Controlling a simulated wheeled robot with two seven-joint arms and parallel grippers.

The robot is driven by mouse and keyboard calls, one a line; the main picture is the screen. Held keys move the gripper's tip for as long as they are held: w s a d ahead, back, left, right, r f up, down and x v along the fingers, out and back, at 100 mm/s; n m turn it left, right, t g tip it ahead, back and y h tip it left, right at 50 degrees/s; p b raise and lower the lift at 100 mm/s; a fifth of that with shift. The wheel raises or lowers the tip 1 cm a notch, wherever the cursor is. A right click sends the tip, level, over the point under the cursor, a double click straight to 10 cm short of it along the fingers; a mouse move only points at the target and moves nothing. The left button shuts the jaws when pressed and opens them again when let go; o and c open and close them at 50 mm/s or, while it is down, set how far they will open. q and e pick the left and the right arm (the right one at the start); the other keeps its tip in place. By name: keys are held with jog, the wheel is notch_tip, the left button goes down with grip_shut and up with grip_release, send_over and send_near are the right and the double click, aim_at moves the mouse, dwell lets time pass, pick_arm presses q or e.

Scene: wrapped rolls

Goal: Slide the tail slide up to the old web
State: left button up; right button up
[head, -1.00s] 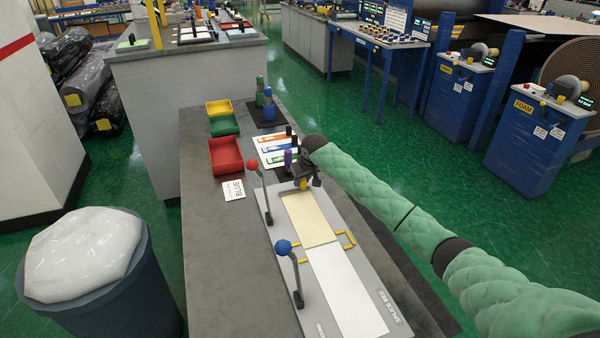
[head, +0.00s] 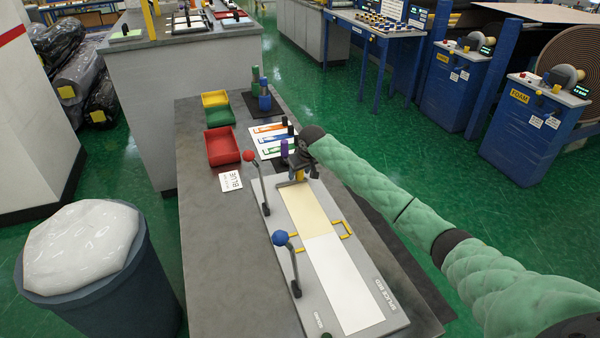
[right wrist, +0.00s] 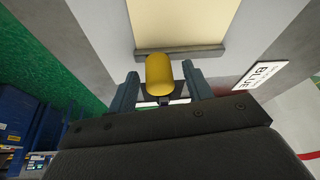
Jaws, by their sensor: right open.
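The splice bed (head: 375,290) lies on the grey bench. A cream sheet (head: 306,208) lies on its far part and a white sheet (head: 343,283) on its near part. Their facing edges appear to meet, with no clear gap in the head view. A yellow knob (right wrist: 160,75) stands at the cream sheet's outer end, beside a grey bar; I take it for the tail slide's grip. My right gripper (head: 298,178) is open, its fingers on either side of the knob in the right wrist view. Small gaps show there. My left gripper is out of view.
A red-ball lever (head: 249,156) and a blue-ball lever (head: 280,238) stand along the bed's left side. Yellow brackets (head: 342,229) flank the seam. A red bin (head: 222,147), a BLUE card (head: 231,182) and a colour chart (head: 272,140) lie beyond. The bench's left side is clear.

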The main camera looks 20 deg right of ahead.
jog(key=shift+s+r, duration=0.15)
jog(key=shift+r, duration=0.1)
pick_arm(q)
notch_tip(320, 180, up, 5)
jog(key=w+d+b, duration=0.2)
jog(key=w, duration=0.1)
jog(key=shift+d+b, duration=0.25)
jog(key=shift+b, duration=0.05)
pick_arm(e)
jog(key=v, duration=0.7)
jog(key=shift+s, duration=0.1)
